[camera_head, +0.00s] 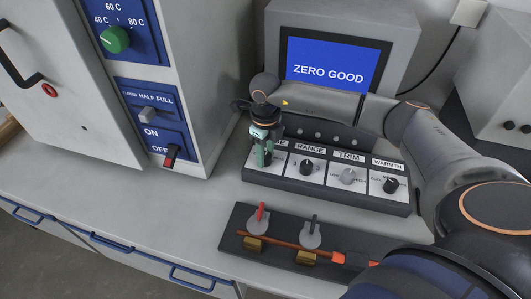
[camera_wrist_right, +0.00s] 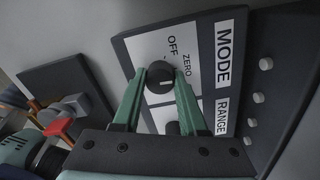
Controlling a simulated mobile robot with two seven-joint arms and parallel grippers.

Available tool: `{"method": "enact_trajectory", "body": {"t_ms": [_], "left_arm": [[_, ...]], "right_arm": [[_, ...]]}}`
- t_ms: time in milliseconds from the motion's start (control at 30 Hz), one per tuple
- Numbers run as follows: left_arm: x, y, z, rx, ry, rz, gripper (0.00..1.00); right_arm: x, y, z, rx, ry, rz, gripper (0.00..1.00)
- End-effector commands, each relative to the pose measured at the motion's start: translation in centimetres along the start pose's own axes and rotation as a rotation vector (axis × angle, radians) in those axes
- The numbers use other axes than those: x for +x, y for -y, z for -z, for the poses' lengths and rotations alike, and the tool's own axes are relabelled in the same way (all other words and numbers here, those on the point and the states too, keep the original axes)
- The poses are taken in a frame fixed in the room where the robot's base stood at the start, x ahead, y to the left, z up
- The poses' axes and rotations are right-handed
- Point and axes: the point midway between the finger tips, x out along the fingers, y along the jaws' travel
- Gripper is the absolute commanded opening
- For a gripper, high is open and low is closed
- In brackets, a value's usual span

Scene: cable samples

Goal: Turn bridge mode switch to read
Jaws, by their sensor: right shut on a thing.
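The bridge's mode switch is a round black knob (camera_wrist_right: 159,77) under the MODE label in the right wrist view. The words OFF and ZERO show beside it; the rest of its scale is hidden. A small white mark shows on the knob. My right gripper (camera_head: 264,155) reaches down at the left end of the control panel (camera_head: 328,197) and hides the knob in the head view. In the wrist view its green fingers are shut on the knob from both sides. The bridge's screen (camera_head: 330,65) reads ZERO GOOD. My left gripper is not in view.
Right of my gripper are the RANGE knob (camera_head: 306,167), TRIM knob (camera_head: 348,176) and WARMTH knob (camera_head: 390,185). In front lies a dark fixture (camera_head: 236,244) with two clamps and a copper-coloured rod. An oven-like cabinet (camera_head: 222,75) stands at left. Counter between is clear.

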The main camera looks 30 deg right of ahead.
Motion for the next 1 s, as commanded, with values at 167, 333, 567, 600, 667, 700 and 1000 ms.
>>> {"method": "enact_trajectory", "body": {"t_ms": [167, 333, 567, 600, 667, 700, 1000], "left_arm": [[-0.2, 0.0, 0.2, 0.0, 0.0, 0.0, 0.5], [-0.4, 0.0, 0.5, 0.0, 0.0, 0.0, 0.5], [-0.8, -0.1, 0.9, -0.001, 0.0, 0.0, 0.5], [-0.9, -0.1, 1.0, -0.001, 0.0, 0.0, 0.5], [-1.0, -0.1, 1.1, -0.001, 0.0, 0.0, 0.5], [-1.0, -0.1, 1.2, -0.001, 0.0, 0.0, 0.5], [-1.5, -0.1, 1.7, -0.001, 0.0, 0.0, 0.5]], "right_arm": [[-0.1, 0.0, 0.0, 0.113, 0.001, -0.001, 0.0], [-0.1, 0.0, 0.0, 0.263, 0.0, 0.0, 0.0], [-0.2, 0.0, 0.0, 0.483, 0.0, -0.001, 0.0], [-0.2, 0.0, 0.0, 0.52, 0.0, -0.001, 0.0], [-0.2, 0.0, 0.0, 0.576, 0.0, -0.001, 0.0], [-0.2, 0.0, 0.0, 0.612, 0.0, -0.001, 0.0], [-0.2, 0.0, 0.0, 0.84, 0.0, 0.0, 0.0]]}}
